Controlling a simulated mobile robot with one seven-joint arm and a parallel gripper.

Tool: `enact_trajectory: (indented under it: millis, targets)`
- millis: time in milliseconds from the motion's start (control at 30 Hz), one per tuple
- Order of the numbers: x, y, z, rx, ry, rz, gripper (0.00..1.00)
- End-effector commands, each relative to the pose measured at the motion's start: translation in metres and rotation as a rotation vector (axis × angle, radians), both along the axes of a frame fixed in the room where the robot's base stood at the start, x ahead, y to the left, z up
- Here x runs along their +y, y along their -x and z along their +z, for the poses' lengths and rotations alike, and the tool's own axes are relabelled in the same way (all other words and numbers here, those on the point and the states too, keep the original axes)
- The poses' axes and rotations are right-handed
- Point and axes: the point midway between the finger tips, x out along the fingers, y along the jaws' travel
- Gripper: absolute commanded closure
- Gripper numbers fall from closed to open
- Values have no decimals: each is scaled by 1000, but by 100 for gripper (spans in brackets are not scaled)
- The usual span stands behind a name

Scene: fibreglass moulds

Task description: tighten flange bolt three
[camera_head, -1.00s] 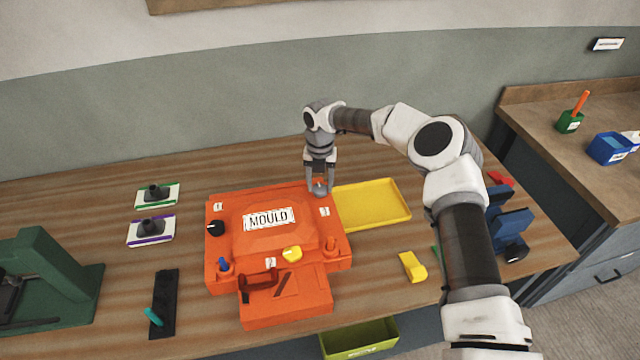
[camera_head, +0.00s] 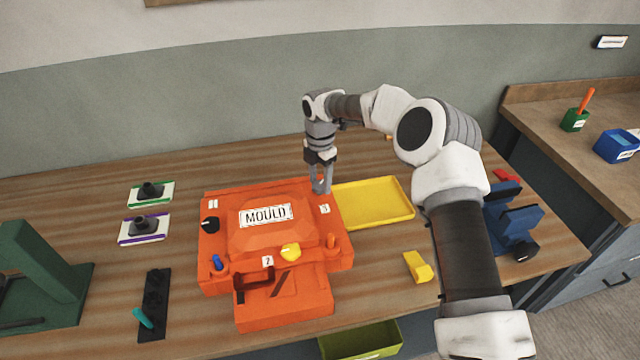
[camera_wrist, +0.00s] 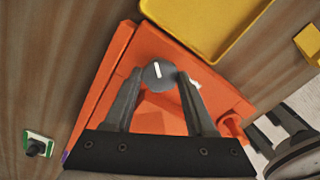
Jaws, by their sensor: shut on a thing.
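The orange mould (camera_head: 235,270) with its white MOULD plate lies on the wooden table. A grey round knob-like bolt (camera_wrist: 158,74) with a white mark sits at the mould's back right corner, by the tag 3 (camera_head: 325,209). My gripper (camera_head: 320,188) points down over that corner, and its fingers hide most of the bolt in the head view. In the wrist view my gripper (camera_wrist: 160,78) has a finger on either side of the grey bolt and is shut on it. A black knob (camera_head: 210,225) and a yellow knob (camera_head: 290,252) sit elsewhere on the mould.
A yellow tray (camera_head: 385,205) lies close to the mould's right side. A yellow block (camera_head: 418,267) and a blue fixture (camera_head: 510,222) are further right. Two plates with dark knobs (camera_head: 150,192) (camera_head: 144,228) and a green stand (camera_head: 45,270) are left. Orange and blue pegs rise from the mould's front corners.

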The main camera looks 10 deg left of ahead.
Motion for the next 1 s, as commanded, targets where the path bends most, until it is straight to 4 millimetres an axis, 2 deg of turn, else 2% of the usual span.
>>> enact_trajectory:
  millis: [1000]
  targets:
    - [0,0,0,-3,-1,-965,100]
